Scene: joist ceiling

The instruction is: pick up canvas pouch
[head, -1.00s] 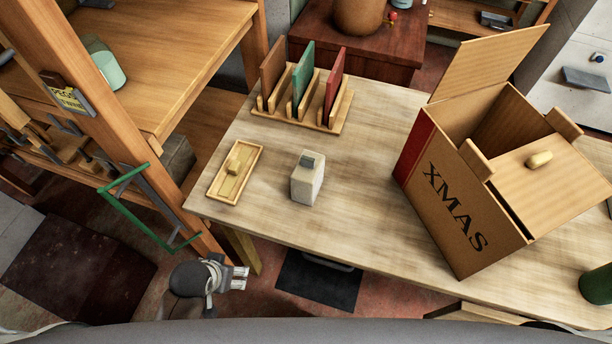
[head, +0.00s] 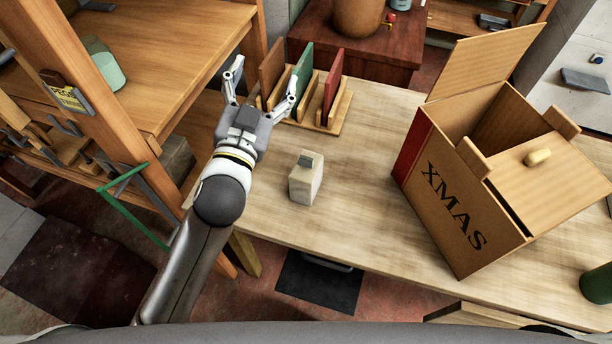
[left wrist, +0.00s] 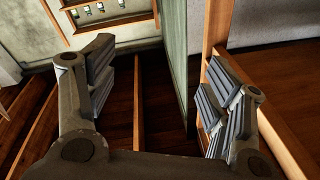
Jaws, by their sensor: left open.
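A small off-white, upright block-shaped item with a grey top (head: 306,180) stands on the wooden table (head: 375,210). It may be the canvas pouch, but I cannot tell for sure; nothing else in view looks clearly like one. My left gripper (head: 266,80) is open and empty, fingers spread, at the left end of the panel rack, beyond and left of the off-white item. In the left wrist view, its open fingers (left wrist: 160,88) have a green panel face (left wrist: 178,50) between and beyond them. My right gripper is not in view.
A wooden rack (head: 335,122) holds brown, green and red upright panels (head: 333,80). A large open XMAS box (head: 455,205) stands on the right. A green cylinder (head: 597,284) is at the right edge. A wooden shelf post (head: 100,110) stands left. The table's middle is clear.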

